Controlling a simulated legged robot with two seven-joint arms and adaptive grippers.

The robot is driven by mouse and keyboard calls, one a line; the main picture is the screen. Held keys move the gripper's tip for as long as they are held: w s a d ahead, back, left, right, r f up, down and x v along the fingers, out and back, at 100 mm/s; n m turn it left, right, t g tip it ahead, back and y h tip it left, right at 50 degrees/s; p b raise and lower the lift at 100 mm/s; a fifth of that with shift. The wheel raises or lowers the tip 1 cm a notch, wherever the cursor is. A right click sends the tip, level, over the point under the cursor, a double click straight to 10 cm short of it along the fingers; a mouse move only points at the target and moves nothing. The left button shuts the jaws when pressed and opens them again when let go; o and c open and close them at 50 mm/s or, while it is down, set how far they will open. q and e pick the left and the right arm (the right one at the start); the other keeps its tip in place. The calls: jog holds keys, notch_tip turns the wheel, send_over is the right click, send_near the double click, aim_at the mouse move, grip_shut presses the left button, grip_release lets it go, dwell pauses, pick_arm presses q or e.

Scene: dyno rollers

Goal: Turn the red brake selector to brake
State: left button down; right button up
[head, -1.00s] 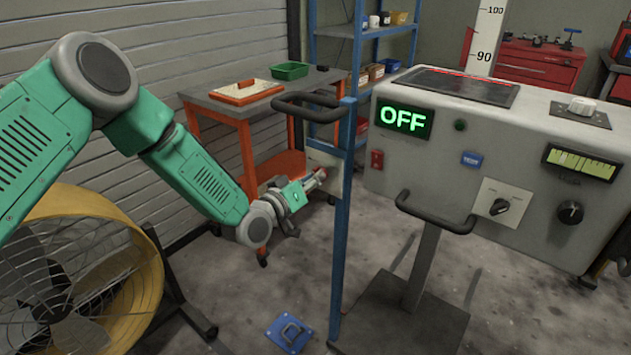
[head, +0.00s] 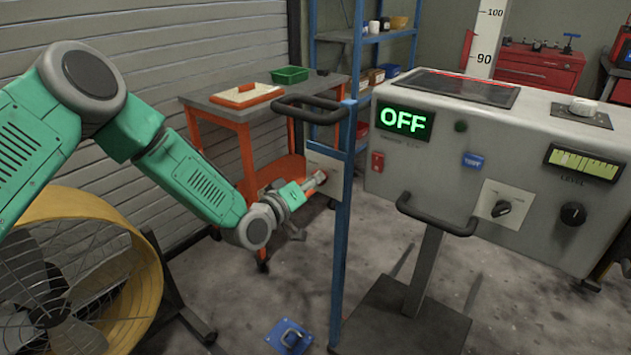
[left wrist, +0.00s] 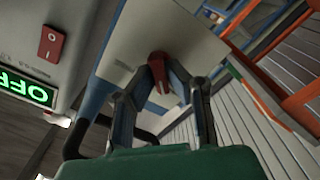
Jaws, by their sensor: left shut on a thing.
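The red brake selector (left wrist: 161,60) sits on a pale plate (left wrist: 205,52) in the left wrist view. My left gripper (left wrist: 167,82) has its two dark fingers on either side of the selector and is shut on it. In the head view the plate (head: 325,162) is fixed beside the blue post, and my left gripper (head: 316,181) reaches it from the left. There the selector is mostly hidden by the fingers. Its exact setting cannot be read. My right gripper is not in view.
A blue post (head: 342,235) with a black handle (head: 305,112) stands just right of my gripper. The grey console (head: 450,150) is further right, its display (head: 404,121) reading OFF. An orange cart (head: 245,160) is behind, a yellow fan (head: 75,270) at lower left.

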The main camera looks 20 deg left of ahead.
pick_arm(q)
jog(key=c, duration=1.6)
grip_release()
jog(key=shift+w+a+r, duration=0.25)
jog(key=shift+r, duration=0.1)
jog(key=shift+f, duration=0.2)
jog(key=shift+s, duration=0.2)
jog(key=v, duration=1.1)
jog(key=shift+s+a, duration=0.25)
jog(key=shift+s, duration=0.05)
